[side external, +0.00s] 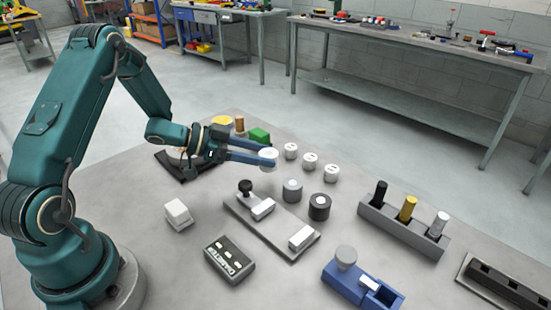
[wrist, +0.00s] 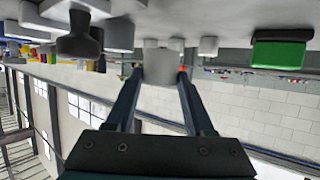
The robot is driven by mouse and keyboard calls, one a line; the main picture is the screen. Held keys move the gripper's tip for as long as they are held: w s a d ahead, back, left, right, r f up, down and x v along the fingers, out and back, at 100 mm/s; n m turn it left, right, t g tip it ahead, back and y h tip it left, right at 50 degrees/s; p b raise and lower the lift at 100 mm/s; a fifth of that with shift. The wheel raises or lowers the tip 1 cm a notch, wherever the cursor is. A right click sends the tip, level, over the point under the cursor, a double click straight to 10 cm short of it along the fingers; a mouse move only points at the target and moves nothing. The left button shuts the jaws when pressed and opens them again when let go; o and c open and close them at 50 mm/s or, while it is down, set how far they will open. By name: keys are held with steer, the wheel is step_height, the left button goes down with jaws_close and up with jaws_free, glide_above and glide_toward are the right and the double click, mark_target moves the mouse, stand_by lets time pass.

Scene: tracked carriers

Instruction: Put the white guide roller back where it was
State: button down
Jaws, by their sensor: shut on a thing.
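The white guide roller (side external: 268,157) is a short white cylinder held between the fingertips of my gripper (side external: 265,156). In the wrist view the roller (wrist: 163,66) looks light grey and sits between the two finger ends (wrist: 160,75). My gripper is shut on it, with the fingers reaching to the right over the table. Whether the roller touches the tabletop is hard to tell. Three small white cylinders (side external: 310,161) with dark marks on top stand in a slanting row just right of it.
A green block (side external: 259,136) is behind my fingers. A grey rack (side external: 428,243) holds black, yellow and white pegs.

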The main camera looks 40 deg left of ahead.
steer(key=shift+f, duration=1.8)
steer(key=shift+c, duration=1.4)
jaws_free()
steer(key=shift+f, duration=0.2)
steer(key=shift+r, duration=0.1)
